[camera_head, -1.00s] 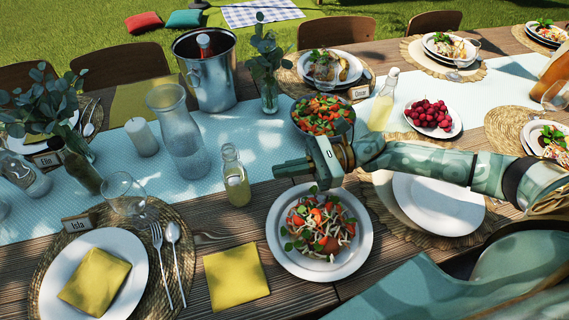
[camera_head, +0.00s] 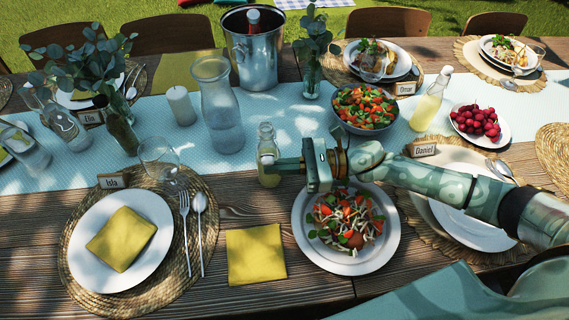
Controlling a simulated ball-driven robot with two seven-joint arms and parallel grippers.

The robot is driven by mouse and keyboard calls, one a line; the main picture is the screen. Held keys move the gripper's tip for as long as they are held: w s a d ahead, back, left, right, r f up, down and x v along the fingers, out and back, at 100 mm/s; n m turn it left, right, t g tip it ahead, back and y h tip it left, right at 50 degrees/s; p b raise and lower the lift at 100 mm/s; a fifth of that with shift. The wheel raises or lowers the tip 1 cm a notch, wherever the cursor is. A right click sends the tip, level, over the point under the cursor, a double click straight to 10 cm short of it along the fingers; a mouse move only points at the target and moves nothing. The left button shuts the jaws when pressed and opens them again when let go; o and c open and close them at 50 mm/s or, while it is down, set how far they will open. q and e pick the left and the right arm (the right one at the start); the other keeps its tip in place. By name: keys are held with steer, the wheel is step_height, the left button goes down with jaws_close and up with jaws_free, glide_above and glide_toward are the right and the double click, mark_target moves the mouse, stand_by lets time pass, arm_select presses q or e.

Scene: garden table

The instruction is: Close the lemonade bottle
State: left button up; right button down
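A small clear glass bottle (camera_head: 268,178) with pale yellow lemonade stands upright at the front edge of the table runner. Its neck rises above my gripper; no stopper can be made out on its mouth. A second lemonade bottle (camera_head: 429,106) with a pale top stands farther back to the right. My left gripper is not in view.
A tall glass carafe (camera_head: 218,110), a white candle (camera_head: 181,105) and a drinking glass (camera_head: 158,158) stand left of the bottle. A salad bowl (camera_head: 366,108) is behind my arm. A pasta plate (camera_head: 382,258) lies below it. A yellow napkin (camera_head: 255,256) lies in front.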

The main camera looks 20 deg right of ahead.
steer(key=shift+r, duration=0.2)
steer(key=shift+r, duration=0.2)
stand_by(0.5)
